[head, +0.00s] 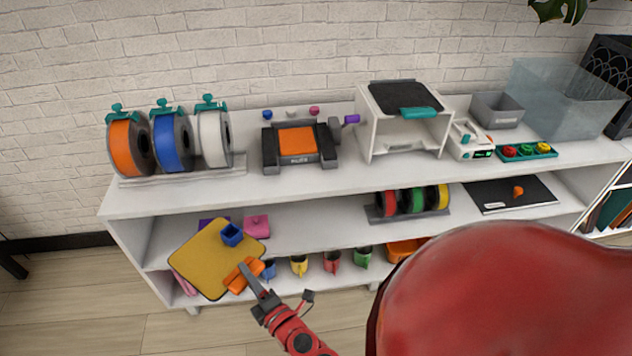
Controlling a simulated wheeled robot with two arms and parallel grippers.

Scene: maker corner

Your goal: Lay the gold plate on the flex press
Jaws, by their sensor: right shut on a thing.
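The gold plate (200,262) is a flat square sheet with rounded corners, in front of the left part of the lower shelf. A small blue print (232,235) and an orange print (239,279) sit on it. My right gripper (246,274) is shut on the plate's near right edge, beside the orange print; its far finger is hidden. What looks like the flex press (298,142), a dark grey device with an orange bed and a purple-ended handle, stands on the top shelf, its bed bare. My left gripper is not in view.
Spools (172,143) stand left of the press and a white printer (405,120) right of it. Small knobs lie behind it. The top shelf's front strip is clear. Pink and purple pieces lie behind the plate; several small cups (331,262) stand below.

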